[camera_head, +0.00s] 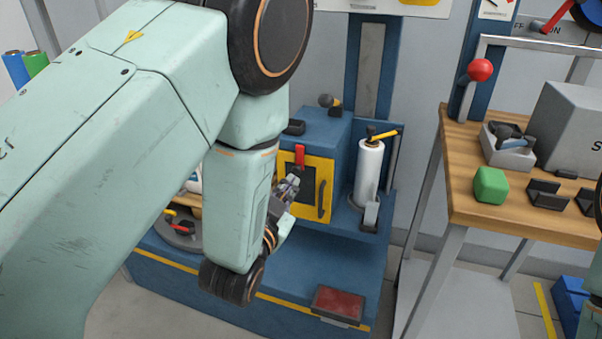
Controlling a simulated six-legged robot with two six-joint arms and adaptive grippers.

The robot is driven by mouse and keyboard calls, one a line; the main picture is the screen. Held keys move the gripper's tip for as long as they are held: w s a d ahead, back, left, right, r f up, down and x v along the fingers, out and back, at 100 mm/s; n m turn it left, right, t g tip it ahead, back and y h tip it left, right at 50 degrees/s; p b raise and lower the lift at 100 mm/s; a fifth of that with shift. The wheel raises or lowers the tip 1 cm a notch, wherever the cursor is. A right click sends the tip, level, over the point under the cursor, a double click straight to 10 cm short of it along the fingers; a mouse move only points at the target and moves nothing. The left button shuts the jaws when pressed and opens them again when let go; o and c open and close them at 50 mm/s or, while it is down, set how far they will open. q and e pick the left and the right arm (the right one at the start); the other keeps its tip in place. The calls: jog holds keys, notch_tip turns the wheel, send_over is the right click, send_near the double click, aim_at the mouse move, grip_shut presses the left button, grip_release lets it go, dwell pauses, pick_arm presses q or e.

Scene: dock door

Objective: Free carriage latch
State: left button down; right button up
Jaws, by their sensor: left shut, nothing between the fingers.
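My left gripper (289,186) is shut and empty. It is in front of the left part of a yellow-framed door (322,215) on a blue machine (322,127); I cannot tell whether it touches. A red handle (300,156) is at the door's upper left, just above the gripper, and a dark curved handle (321,199) is at its right. Right of the door stands a white cylinder (368,170) with a yellow lever (383,135) on top. I cannot tell which part is the carriage latch. My left arm hides much of the machine's left side. My right gripper is out of view.
A wooden bench (465,200) at the right holds a green block (490,185), dark brackets (546,194) and a grey box (570,128). A red-knobbed lever (480,70) rises behind. A red pedal (338,303) is low in front. Floor shows between machine and bench.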

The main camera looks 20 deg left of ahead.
pick_arm(q)
jog(key=shift+w+a, duration=0.25)
jog(key=shift+a, duration=0.05)
jog(key=b, duration=0.3)
send_near(298, 160)
jog(key=w+d+r, duration=0.3)
jog(key=r, duration=0.1)
jog(key=f, duration=0.1)
jog(key=w+a+f+b, duration=0.1)
jog(key=f, duration=0.1)
jog(key=shift+w+a+f+b, duration=0.2)
jog(key=shift+w+f+b, duration=0.15)
jog(key=shift+w, duration=0.05)
